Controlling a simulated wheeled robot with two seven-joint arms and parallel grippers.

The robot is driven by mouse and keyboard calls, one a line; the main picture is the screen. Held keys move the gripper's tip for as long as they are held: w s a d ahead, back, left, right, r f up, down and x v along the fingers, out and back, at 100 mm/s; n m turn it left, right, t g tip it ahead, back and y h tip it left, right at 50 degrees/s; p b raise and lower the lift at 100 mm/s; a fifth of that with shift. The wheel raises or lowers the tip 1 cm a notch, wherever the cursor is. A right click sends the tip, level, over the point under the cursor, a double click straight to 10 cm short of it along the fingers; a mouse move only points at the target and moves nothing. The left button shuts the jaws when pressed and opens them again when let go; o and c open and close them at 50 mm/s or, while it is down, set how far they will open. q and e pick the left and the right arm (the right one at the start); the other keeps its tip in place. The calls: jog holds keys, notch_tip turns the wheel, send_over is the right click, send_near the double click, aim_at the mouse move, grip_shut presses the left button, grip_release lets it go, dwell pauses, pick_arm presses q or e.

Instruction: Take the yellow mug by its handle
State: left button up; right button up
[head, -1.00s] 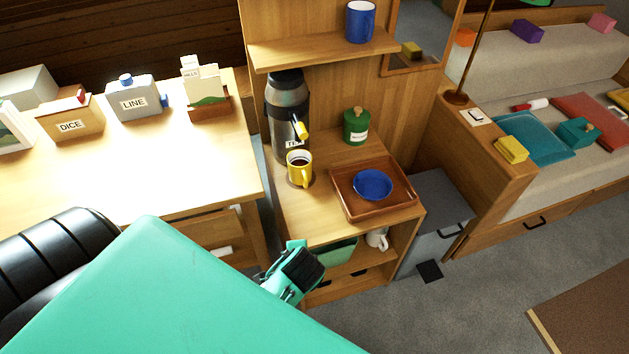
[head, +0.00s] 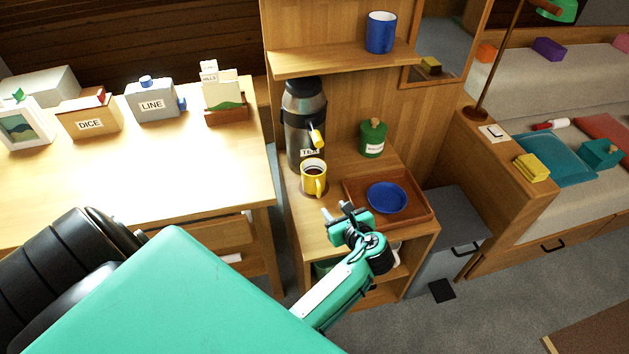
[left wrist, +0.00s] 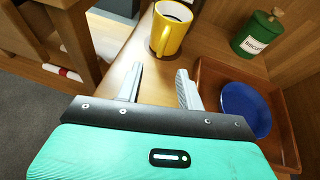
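The yellow mug (head: 313,178) stands upright on the wooden cabinet top, with dark liquid inside. Its handle faces the front, toward my left gripper. In the left wrist view the mug (left wrist: 172,28) is at the top middle, beyond the fingers, with its handle toward the camera. My left gripper (head: 337,213) is open and empty, in front of the mug and a little to its right, not touching it. Its two fingers (left wrist: 160,86) show apart in the left wrist view. My right gripper is not in view.
A dark flask (head: 304,125) stands behind the mug. A brown tray (head: 419,204) with a blue bowl (head: 387,197) lies right of it, close to my gripper. A green canister (head: 373,138) is behind the tray. A shelf with a blue mug (head: 381,32) hangs above.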

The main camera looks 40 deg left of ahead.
aim_at(320, 193)
pick_arm(q)
jog(key=x, duration=1)
jog(key=shift+w+f+b, duration=0.3)
jog(key=shift+f, duration=0.05)
jog(key=shift+w+a+f, duration=0.1)
jog(key=shift+w+a, duration=0.05)
jog(key=shift+a, duration=0.1)
jog(key=c, duration=0.7)
grip_shut()
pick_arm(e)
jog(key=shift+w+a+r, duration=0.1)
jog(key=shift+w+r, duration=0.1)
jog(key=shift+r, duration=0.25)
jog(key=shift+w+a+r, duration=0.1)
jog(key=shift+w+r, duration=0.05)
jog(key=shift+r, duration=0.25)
